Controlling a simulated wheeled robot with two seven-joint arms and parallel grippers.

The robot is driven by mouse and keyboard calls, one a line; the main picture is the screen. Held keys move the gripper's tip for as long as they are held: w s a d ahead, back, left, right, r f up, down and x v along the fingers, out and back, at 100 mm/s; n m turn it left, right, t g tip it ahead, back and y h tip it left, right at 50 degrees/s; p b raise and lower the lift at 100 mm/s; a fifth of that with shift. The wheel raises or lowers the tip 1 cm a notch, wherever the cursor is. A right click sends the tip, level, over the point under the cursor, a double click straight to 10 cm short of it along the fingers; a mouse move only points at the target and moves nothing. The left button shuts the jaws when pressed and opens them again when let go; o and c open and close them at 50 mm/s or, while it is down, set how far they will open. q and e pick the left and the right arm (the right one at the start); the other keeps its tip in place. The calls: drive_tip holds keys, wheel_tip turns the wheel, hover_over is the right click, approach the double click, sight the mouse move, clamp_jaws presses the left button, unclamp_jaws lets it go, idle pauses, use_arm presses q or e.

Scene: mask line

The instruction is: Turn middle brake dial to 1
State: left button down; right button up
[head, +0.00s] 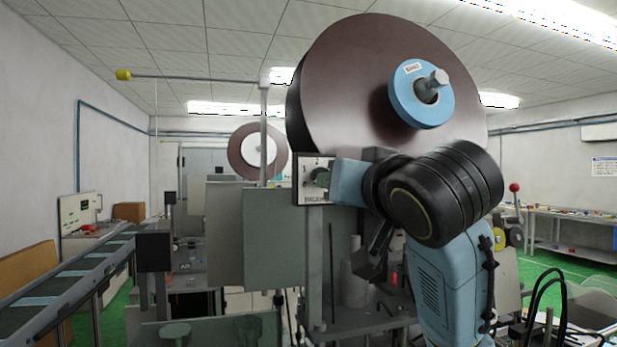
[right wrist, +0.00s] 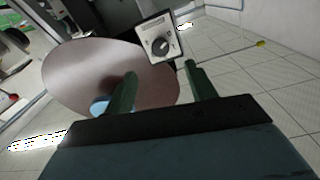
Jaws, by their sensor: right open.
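A small square panel with a white face (head: 300,195) and a dark round dial (head: 319,178) stands in front of the large brown reel in the head view. In the right wrist view the panel (right wrist: 147,32) and its dial (right wrist: 160,46) show just beyond the fingertips, roughly in line with the gap. The dial's pointer setting is too small to read. My right gripper (right wrist: 160,68) is open and empty, its two fingers apart and not visibly touching the dial. In the head view my right wrist partly hides the panel's right side. My left gripper is not in view.
The large brown reel (head: 340,80) with a blue hub (head: 408,75) rises close above my right arm. A grey plate (head: 270,235) stands left of the panel. A conveyor (head: 75,275) runs at the left, and a side table (head: 570,215) stands at the far right.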

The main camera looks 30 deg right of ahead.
use_arm(q)
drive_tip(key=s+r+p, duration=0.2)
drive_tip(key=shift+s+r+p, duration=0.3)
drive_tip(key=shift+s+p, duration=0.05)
drive_tip(key=shift+p, duration=0.05)
use_arm(e)
drive_tip(key=x, duration=1.3)
drive_tip(key=shift+d+r, duration=0.15)
drive_tip(key=shift+r, duration=0.25)
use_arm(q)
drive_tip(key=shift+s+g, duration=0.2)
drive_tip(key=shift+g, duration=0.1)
use_arm(e)
drive_tip(key=shift+c, duration=0.5)
drive_tip(key=c, duration=0.9)
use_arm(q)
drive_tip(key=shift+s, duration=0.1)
